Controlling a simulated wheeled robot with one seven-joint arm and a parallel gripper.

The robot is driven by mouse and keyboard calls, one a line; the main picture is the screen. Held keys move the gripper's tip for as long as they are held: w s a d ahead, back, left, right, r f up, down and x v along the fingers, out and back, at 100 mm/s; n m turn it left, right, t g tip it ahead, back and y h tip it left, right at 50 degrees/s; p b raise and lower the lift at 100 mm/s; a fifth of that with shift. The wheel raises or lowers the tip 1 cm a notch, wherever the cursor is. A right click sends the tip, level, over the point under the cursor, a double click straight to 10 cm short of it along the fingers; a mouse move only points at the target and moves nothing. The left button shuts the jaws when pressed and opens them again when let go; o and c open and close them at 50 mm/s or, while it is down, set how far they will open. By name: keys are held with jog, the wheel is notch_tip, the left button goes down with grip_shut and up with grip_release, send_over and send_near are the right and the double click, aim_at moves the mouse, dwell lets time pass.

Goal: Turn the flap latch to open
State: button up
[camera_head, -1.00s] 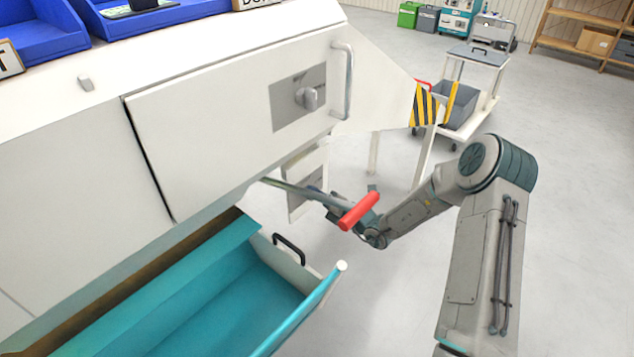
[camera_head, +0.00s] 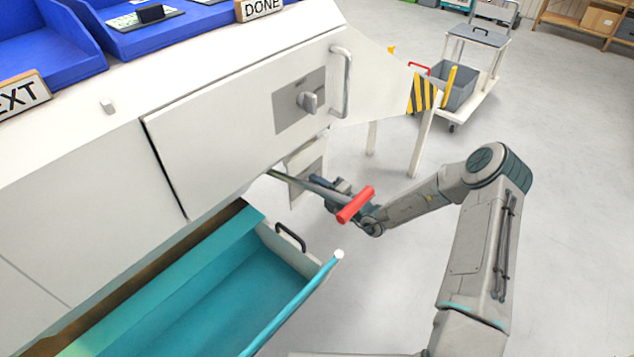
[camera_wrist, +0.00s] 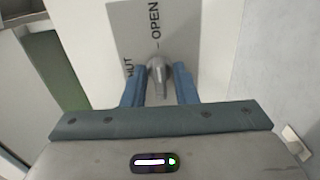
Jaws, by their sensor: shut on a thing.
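The flap latch (camera_wrist: 159,79) is a rounded grey knob on a grey plate (camera_wrist: 130,35) marked OPEN and, partly hidden, SHUT. In the wrist view the two blue fingers of my gripper (camera_wrist: 160,90) stand on both sides of the knob, shut on it. In the head view my gripper (camera_head: 326,188) reaches to a small white panel with a grey plate (camera_head: 308,178), low under the machine's overhang. The knob itself is hidden there.
A closed white door with its own grey knob (camera_head: 310,102) and a bar handle (camera_head: 342,80) is above. A teal open drawer (camera_head: 200,310) juts out at lower left. A cart (camera_head: 470,75) stands behind. Floor to the right is clear.

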jog(key=shift+w, duration=0.1)
jog(key=o, duration=0.7)
jog(key=shift+c, duration=0.2)
jog(key=shift+d, duration=0.1)
jog(key=v, duration=1.4)
